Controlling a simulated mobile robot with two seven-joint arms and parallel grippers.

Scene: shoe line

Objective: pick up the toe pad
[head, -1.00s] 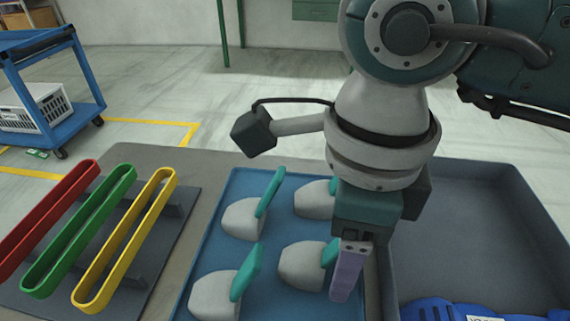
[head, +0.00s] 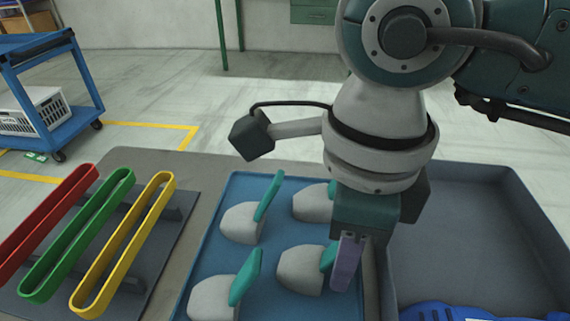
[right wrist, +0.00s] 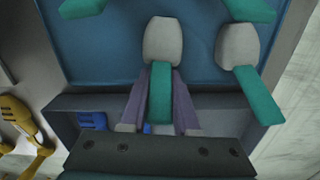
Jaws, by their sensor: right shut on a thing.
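The toe pads are pale grey rounded blocks, each with an upright teal tab. Several stand on a blue tray (head: 262,190). My right gripper (head: 345,285), with purple fingers, is shut on the teal tab of the front right toe pad (head: 300,269). In the right wrist view the gripper (right wrist: 162,80) has a finger on each side of the tab of this toe pad (right wrist: 163,40). The near finger and the gripper body hide part of the tab in the head view. The pad's base appears to be at tray level. My left gripper is not in view.
Other toe pads (head: 240,223) stand close to the left and behind. A deep grey bin (head: 455,235) with blue items (head: 470,312) is at the right. Red, green and yellow loops (head: 125,245) stand on a dark board at the left.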

